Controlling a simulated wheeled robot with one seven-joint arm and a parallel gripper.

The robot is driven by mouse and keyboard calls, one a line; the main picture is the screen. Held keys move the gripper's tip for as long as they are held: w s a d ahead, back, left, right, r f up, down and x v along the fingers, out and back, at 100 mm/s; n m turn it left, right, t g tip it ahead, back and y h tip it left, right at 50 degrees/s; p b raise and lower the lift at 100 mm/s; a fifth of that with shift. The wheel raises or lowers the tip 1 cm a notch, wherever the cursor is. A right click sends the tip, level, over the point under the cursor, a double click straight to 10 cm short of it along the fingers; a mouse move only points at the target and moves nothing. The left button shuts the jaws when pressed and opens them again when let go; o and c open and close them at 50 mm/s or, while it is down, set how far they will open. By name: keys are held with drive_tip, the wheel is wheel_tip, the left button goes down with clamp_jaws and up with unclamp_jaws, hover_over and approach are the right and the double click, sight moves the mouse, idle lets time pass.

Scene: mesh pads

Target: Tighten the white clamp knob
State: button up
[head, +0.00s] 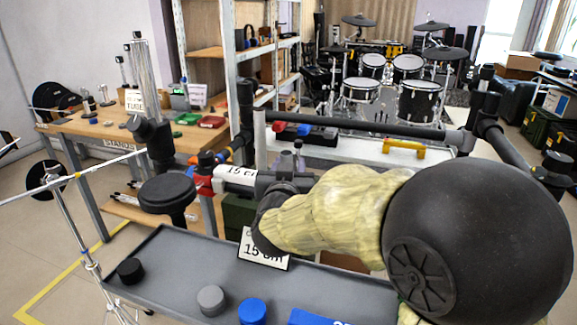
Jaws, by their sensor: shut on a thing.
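A small white piece, which looks like the white clamp knob (219,185), sits beside a red clamp part (203,183) near the left end of the rack, left of centre. My gripper (232,187) reaches in from the right, behind my yellow-sleeved arm, with its dark body level with the knob. Its fingertips are small and partly hidden at the white piece. The jaws appear shut on it. The exact grip and the knob's turn cannot be made out.
A dark horizontal bar (360,130) runs behind my arm. A round black pad (167,195) stands just left of the clamp. A grey tray (175,270) below holds black, grey and blue round pieces and a "15 cm" card (263,249). A wooden bench (90,130) stands farther left.

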drive_tip(key=o, duration=1)
drive_tip(key=s+a, duration=0.3)
drive_tip(key=s, duration=1.4)
drive_tip(key=shift+p, duration=0.4)
